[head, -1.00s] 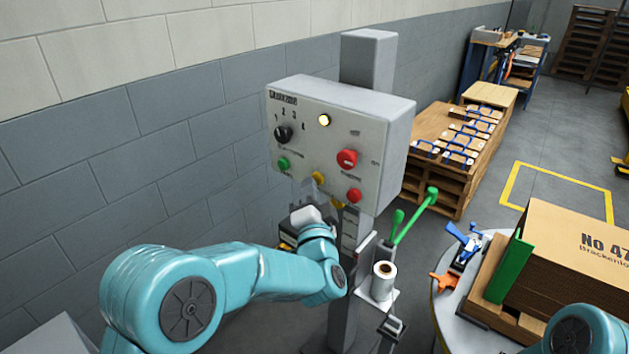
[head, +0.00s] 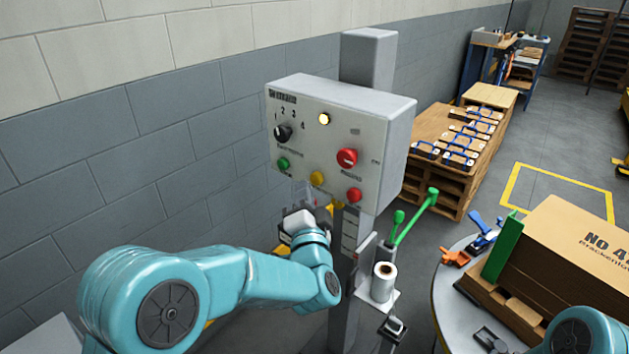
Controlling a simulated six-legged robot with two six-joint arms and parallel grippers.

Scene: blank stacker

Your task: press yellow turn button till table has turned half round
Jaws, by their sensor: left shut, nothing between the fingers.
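The yellow button (head: 317,178) sits low on the front of the grey control box (head: 345,100), between a green button (head: 283,163) and a red one (head: 354,195). It shows clear, with no finger over it. My left gripper (head: 312,207) is shut and empty, just below the yellow button and apart from it in the picture; its fingertips are hard to make out. The round turntable (head: 452,311) at the right carries a carton stack marked "No 47" (head: 583,240) on a wooden pallet, with a green upright (head: 503,248) against it. My right gripper is out of view.
A white lamp (head: 324,119) is lit on the box, above a red mushroom button (head: 347,157) and beside a black selector (head: 283,133). Green-topped levers (head: 415,215) and a white roll (head: 384,282) stand by the post. A block wall (head: 130,150) lies behind.

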